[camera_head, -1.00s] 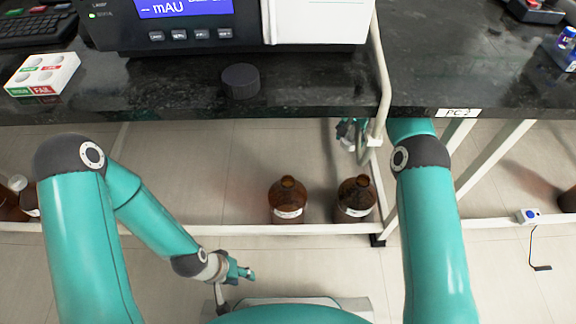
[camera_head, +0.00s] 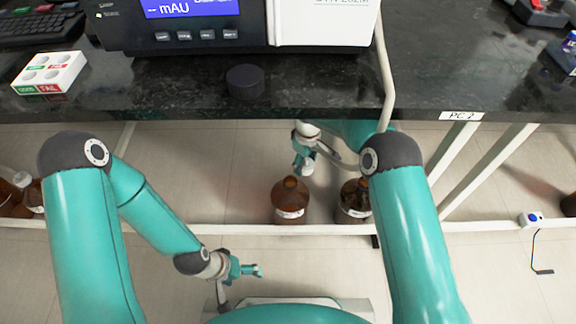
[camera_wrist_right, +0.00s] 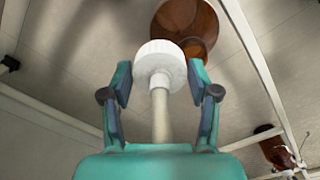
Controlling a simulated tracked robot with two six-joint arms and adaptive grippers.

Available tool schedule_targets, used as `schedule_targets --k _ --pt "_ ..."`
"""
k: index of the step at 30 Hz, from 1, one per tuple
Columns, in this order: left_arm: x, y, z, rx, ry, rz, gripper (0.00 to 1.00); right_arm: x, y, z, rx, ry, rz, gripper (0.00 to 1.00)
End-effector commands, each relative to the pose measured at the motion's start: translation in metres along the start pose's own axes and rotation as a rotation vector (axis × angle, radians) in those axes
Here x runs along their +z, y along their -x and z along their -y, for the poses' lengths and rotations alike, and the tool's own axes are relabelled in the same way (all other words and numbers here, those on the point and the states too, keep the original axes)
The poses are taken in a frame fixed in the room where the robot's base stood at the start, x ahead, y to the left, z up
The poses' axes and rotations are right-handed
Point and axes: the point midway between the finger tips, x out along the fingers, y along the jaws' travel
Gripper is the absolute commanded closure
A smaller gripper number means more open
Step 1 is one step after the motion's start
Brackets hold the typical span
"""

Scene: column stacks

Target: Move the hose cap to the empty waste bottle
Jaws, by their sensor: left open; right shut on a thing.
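The white ribbed hose cap (camera_wrist_right: 160,60), on the end of a pale hose (camera_wrist_right: 160,118), is between the fingers of my right gripper (camera_wrist_right: 160,84), which is shut on it. In the head view my right gripper (camera_head: 304,160) holds it in the air under the bench edge, above and slightly right of the left brown bottle (camera_head: 290,202). A second brown bottle (camera_head: 353,205) stands to the right, partly behind my right arm. Their fill levels are hard to tell. In the wrist view a brown bottle (camera_wrist_right: 188,18) lies beyond the cap. My left gripper (camera_head: 250,270) is open and empty, low at left.
A black bench (camera_head: 180,95) overhangs the bottles, with an instrument (camera_head: 190,30) and a dark round cap (camera_head: 245,82) on it. A pale rail (camera_head: 200,225) runs below the bottles. More brown bottles (camera_head: 18,195) stand at far left. The floor between is clear.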

Motion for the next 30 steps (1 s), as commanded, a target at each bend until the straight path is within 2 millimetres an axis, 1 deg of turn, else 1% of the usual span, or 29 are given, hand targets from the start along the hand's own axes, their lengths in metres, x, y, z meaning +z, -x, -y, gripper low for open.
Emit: schedule_targets --k 1,3,6,9,14,24,30 --pt "0.0 0.001 0.0 0.0 0.0 0.0 0.16 -0.006 0.001 0.014 0.0 0.046 0.003 0.72" --pt "0.0 0.001 0.0 0.0 0.0 0.0 0.16 -0.011 0.001 0.027 0.001 0.088 0.005 0.72" --pt "0.0 0.001 0.0 0.0 0.0 0.0 0.16 -0.016 0.002 0.039 0.002 0.119 0.008 0.72" --pt "0.0 0.001 0.0 0.0 0.0 0.0 0.16 -0.019 0.003 0.045 0.003 0.131 0.008 0.72" --pt "0.0 -0.003 0.001 0.0 0.0 0.0 0.16 -0.02 -0.002 0.046 0.004 0.133 0.008 0.72" --pt "0.0 -0.018 0.006 0.0 0.0 0.0 0.16 -0.02 -0.026 0.046 0.004 0.13 0.008 0.72" --pt "0.0 -0.021 0.008 0.0 0.0 0.0 0.16 -0.02 -0.034 0.046 0.004 0.13 0.007 0.72"
